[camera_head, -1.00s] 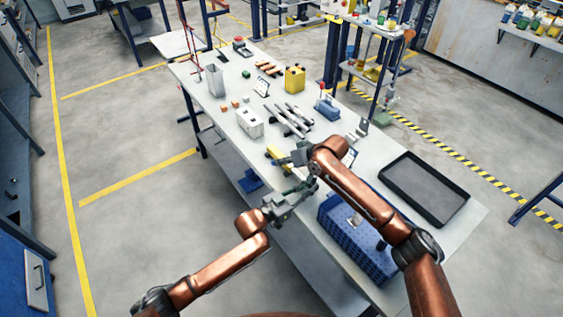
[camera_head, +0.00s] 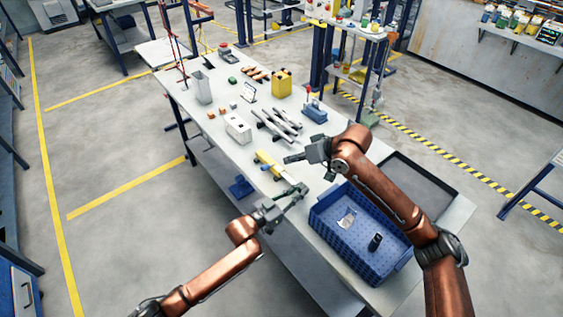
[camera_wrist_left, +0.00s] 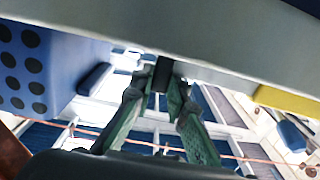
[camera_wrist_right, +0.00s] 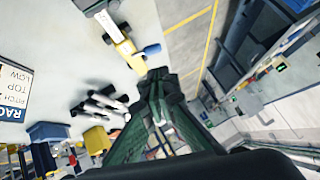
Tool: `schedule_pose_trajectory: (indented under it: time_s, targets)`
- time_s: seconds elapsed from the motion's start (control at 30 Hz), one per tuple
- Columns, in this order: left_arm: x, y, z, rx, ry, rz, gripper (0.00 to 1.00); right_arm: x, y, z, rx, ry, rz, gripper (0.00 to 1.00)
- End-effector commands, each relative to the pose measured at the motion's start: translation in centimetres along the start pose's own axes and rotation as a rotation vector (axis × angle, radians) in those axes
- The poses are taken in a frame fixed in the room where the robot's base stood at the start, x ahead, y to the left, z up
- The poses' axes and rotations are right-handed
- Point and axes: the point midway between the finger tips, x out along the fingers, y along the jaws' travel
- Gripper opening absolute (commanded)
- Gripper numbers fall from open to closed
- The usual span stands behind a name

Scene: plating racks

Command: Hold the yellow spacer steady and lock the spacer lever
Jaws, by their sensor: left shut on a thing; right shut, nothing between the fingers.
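The yellow spacer (camera_head: 267,160) lies along the table's left edge, with a paler end towards me. It also shows in the left wrist view (camera_wrist_left: 288,100) and right wrist view (camera_wrist_right: 120,38). My left gripper (camera_head: 300,188) is at its near end. In the left wrist view its fingertips (camera_wrist_left: 165,75) are shut on a small dark piece, which seems to belong to the spacer's near end. My right gripper (camera_head: 288,159) is shut and empty, beside and right of the spacer, apart from it.
A blue crate (camera_head: 328,228) holding a few items stands right of my left gripper. A black tray (camera_head: 440,180) lies behind my right arm. Grey bars (camera_head: 278,125) and a white case (camera_head: 238,128) are beyond the spacer.

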Motion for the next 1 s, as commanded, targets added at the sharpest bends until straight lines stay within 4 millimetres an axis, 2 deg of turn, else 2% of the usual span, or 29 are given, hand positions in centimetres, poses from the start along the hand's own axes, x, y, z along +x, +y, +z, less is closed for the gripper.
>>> schedule_pose_trajectory:
  time_s: [0.17, 0.47, 0.5, 0.7, 0.77, 1.0]
  targets:
    - [0.0, 0.0, 0.0, 0.0, 0.0, 0.0, 0.0, -1.5, -0.1, 0.1, -0.001, 0.0, 0.001, 0.0]
    - [0.0, 0.0, 0.0, 0.0, 0.0, 0.0, 0.0, -1.7, -0.1, 0.0, -0.001, 0.0, 0.0, 0.0]
    - [0.0, 0.0, 0.0, 0.0, 0.0, 0.0, 0.17, -1.7, -0.1, 0.0, -0.001, 0.0, 0.0, 0.0]
    - [0.0, 0.0, 0.0, 0.0, 0.0, 0.0, 0.3, -1.7, -0.1, 0.0, -0.001, 0.0, 0.0, 0.0]
    - [0.0, 0.0, 0.0, 0.0, 0.0, 0.0, 0.34, -1.7, -0.1, 0.0, -0.001, 0.0, 0.0, 0.0]
    - [0.0, 0.0, 0.0, 0.0, 0.0, 0.0, 0.34, -1.7, -0.1, 0.0, -0.001, 0.0, 0.0, 0.0]
